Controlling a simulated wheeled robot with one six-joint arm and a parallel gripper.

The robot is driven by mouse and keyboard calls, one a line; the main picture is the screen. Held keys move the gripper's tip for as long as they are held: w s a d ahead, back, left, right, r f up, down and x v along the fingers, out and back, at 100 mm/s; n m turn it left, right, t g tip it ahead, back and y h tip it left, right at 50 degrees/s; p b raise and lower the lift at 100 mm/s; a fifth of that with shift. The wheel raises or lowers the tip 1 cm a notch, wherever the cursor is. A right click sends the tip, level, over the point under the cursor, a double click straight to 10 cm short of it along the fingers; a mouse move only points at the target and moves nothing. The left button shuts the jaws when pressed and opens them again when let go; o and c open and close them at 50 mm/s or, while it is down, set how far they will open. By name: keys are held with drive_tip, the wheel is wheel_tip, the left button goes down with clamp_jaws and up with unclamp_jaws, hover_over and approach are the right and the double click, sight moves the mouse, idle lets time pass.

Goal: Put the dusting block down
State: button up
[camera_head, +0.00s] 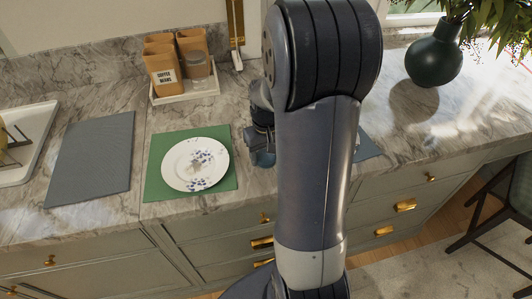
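My gripper (257,142) shows only in part, at the left side of my arm, above the counter just right of the green mat. My arm hides the rest of it, and I cannot make out its fingers. A small blue-grey shape (263,160) shows just below it. I cannot tell whether this is the dusting block, or whether the gripper is shut on it. No other thing in view is clearly the dusting block.
A patterned white plate (195,164) lies on a green mat (158,189). A bare grey mat (90,155) lies left of it. Another blue-grey mat (367,148) shows partly behind my arm. A tray (184,95) with canisters and a dark vase (434,55) stand behind.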

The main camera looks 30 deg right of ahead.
sight(265, 156)
drive_tip(key=shift+o, duration=0.6)
drive_tip(key=shift+s+a+f, duration=0.1)
drive_tip(key=shift+f, duration=0.05)
drive_tip(key=shift+a, duration=0.2)
drive_tip(key=shift+r, duration=0.45)
wheel_tip(265, 156, up, 12)
drive_tip(key=shift+f, duration=0.15)
drive_tip(key=shift+d, duration=0.1)
wheel_tip(265, 156, down, 13)
drive_tip(key=shift+r, duration=0.1)
drive_tip(key=shift+r+p, duration=0.35)
drive_tip(key=shift+r, duration=1.05)
